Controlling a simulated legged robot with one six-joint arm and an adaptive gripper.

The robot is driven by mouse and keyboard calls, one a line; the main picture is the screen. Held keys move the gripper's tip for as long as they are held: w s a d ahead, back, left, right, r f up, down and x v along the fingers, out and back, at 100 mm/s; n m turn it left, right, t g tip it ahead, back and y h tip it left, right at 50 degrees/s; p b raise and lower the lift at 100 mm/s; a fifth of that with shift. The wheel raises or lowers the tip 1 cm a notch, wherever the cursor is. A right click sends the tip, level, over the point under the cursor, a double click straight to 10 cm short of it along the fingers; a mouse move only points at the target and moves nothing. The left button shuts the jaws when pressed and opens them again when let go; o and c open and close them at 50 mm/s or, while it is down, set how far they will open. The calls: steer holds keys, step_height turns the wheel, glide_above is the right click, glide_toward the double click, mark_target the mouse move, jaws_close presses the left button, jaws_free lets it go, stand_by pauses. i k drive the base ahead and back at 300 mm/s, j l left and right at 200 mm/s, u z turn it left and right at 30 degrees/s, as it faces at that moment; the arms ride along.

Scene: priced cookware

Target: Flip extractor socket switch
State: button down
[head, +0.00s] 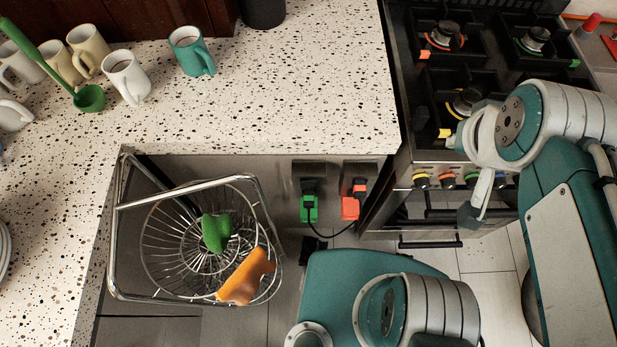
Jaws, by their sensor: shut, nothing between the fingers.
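Two dark wall sockets are set in the panel under the counter. The left socket (309,172) has a green plug (309,208) in it. The right socket (360,171) has an orange-red plug (351,207) in it, with a black cable hanging below. I cannot tell which is the extractor socket, and the switches are too small to read. My gripper (472,213) is shut and empty, pointing down in front of the stove, to the right of both sockets and apart from them.
A wire basket (150,297) with a green item (216,232) and an orange item (246,277) sits left of the sockets. The speckled counter (290,90) overhangs them. The stove (424,125) with coloured knobs stands right. Mugs (126,77) stand back left.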

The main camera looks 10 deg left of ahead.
mark_target(310, 183)
steer(key=k, duration=0.65)
steer(key=u, duration=1.55)
steer(key=l, duration=0.45)
steer(key=k+l, duration=0.15)
steer(key=l, duration=0.35)
